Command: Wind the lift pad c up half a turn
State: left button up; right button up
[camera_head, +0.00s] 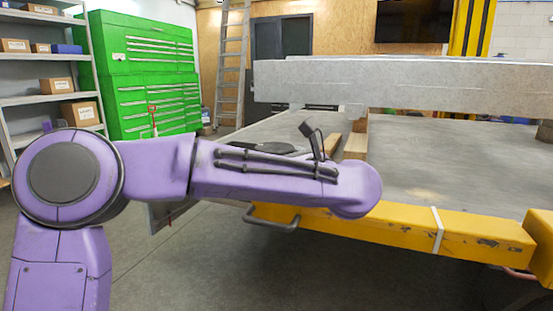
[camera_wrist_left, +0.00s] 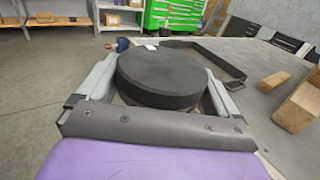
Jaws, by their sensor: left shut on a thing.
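A round, flat black lift pad (camera_wrist_left: 160,78) lies between the two grey fingers of my left gripper (camera_wrist_left: 161,86) in the left wrist view. The fingers are closed against its sides, one on the left and one on the right. I cannot read a letter on it. In the head view a dark sliver of the pad's top (camera_head: 262,146) shows just behind my purple left arm, which hides the rest of it and the gripper. A black strap-like bar (camera_wrist_left: 215,55) curves behind the pad. My right gripper is not in view.
The grey table-like deck (camera_head: 420,165) with a yellow front beam (camera_head: 375,227) fills the right. A large grey beam (camera_head: 400,85) stands above it, near wooden blocks (camera_head: 355,146). Green drawer cabinets (camera_head: 150,75) and shelves (camera_head: 30,100) are at the back left. The floor at front is clear.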

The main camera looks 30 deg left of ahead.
pick_arm(q)
jog(key=shift+a+f+g, duration=0.15)
jog(key=shift+f+g, duration=0.05)
jog(key=shift+g, duration=0.1)
jog(key=o, duration=0.7)
jog(key=shift+a+f, duration=0.1)
jog(key=shift+a, duration=0.15)
jog(key=shift+s+d, duration=0.1)
jog(key=shift+d, duration=0.3)
jog(key=p+v, duration=0.1)
jog(key=v, duration=0.8)
jog(key=shift+d, duration=0.35)
jog(key=shift+s, duration=0.15)
